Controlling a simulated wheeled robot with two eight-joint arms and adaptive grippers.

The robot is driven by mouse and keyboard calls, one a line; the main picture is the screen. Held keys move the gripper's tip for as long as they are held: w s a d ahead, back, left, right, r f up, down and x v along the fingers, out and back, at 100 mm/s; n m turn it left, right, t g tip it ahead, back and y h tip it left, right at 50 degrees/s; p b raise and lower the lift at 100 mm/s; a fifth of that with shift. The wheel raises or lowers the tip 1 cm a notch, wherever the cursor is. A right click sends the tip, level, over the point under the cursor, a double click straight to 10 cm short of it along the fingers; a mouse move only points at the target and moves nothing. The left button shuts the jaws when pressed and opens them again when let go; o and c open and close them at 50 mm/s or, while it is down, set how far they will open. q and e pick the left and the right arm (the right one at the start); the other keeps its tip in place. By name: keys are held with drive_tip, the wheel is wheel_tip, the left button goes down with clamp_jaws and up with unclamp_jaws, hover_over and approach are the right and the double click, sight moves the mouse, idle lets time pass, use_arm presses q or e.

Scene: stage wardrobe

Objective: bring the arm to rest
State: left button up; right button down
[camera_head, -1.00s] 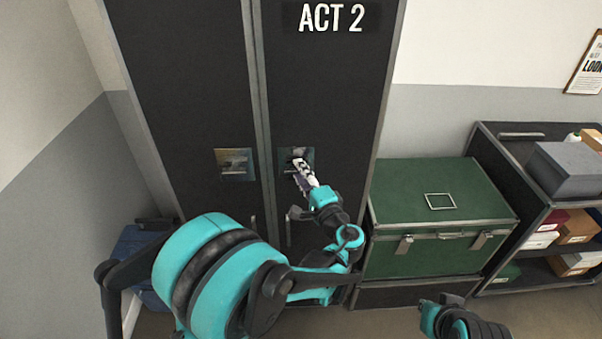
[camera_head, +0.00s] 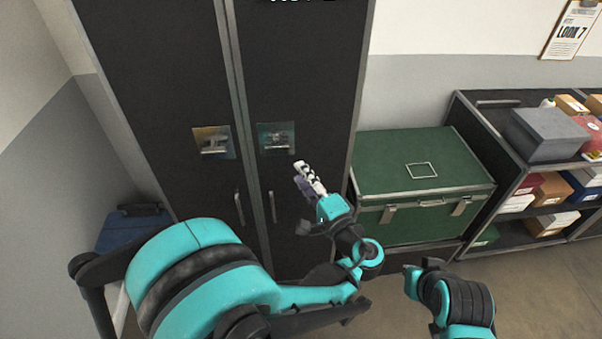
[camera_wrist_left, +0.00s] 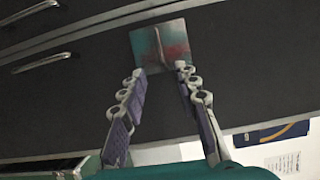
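My left gripper (camera_head: 305,177) is in front of the black wardrobe (camera_head: 300,80), right of and below the right door's latch plate (camera_head: 277,138). In the left wrist view the two purple-padded fingers of my left gripper (camera_wrist_left: 160,72) stand apart with nothing between them. The latch plate (camera_wrist_left: 160,42) shows beyond the fingertips, apart from them. My left arm (camera_head: 210,280) reaches in from the lower left, bent at the elbow. Part of my right arm (camera_head: 450,295) shows at the lower right; its gripper is not seen.
A second latch plate (camera_head: 213,142) is on the left door. Both doors look shut, with upright handles (camera_head: 272,206). A green trunk (camera_head: 420,170) stands close right of my left gripper. A shelf unit with boxes (camera_head: 545,130) is farther right. Floor (camera_head: 550,285) is clear at lower right.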

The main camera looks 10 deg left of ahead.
use_arm(q)
drive_tip(key=s+a+f+n+g+h, duration=0.2)
drive_tip(key=s+a+f+g, duration=0.1)
drive_tip(key=a, duration=0.3)
drive_tip(key=s+a+f+n+g+h, duration=0.2)
drive_tip(key=s+a+f+g, duration=0.1)
drive_tip(key=a, duration=0.2)
drive_tip(key=s+d+f+n+g+h, duration=0.1)
drive_tip(key=s+d+f+n+h, duration=0.1)
drive_tip(key=s+n+h, duration=0.4)
drive_tip(key=s+h, duration=0.1)
drive_tip(key=s, duration=0.3)
drive_tip(key=shift+s, duration=0.25)
